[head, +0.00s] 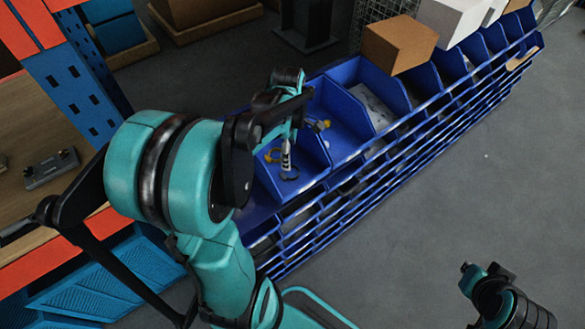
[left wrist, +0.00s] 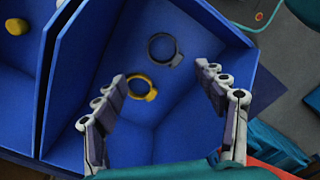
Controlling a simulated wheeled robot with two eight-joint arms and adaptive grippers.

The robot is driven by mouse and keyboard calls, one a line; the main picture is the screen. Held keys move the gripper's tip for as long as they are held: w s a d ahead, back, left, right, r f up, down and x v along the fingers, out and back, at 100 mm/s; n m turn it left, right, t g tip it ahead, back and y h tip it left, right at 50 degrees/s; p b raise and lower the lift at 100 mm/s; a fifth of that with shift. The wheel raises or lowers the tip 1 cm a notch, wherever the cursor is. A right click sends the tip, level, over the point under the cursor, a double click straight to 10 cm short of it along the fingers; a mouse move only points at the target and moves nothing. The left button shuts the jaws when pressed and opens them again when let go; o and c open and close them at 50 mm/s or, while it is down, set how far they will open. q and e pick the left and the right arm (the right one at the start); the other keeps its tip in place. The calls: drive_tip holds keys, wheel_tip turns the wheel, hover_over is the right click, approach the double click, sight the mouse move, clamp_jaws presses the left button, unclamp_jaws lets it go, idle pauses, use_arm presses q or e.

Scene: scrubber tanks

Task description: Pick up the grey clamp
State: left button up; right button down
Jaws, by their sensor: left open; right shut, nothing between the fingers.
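The grey clamp (left wrist: 164,49), a dark ring with a small tab, lies in a blue bin (left wrist: 190,130) in the left wrist view. A yellow clamp (left wrist: 141,86) lies close to it in the same bin. In the head view the grey clamp (head: 290,178) shows just below my left gripper (head: 286,158), with the yellow clamp (head: 271,155) to its left. My left gripper (left wrist: 160,86) is open and empty above the bin, its fingers apart on either side of the clamps. My right gripper (head: 469,271) is shut and empty at the lower right, away from the bins.
The bin has raised blue walls, and a neighbouring bin (head: 338,117) holds yellow and grey parts. Cardboard (head: 400,43) and white boxes (head: 450,18) stand on the rack farther along. A shelf with a wooden top (head: 20,115) is at the left. The floor at right is clear.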

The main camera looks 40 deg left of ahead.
sight(290, 174)
use_arm(q)
drive_tip(key=f+b, duration=0.1)
drive_tip(key=f, duration=0.1)
drive_tip(key=f+b, duration=0.1)
drive_tip(key=f, duration=0.2)
drive_tip(key=f+b, duration=0.1)
drive_tip(key=f, duration=0.1)
drive_tip(key=shift+s+d+f, duration=0.2)
drive_tip(key=shift+d+f, duration=0.15)
drive_tip(key=shift+d, duration=0.05)
drive_tip(key=shift+r, duration=0.1)
drive_tip(key=c, duration=1.1)
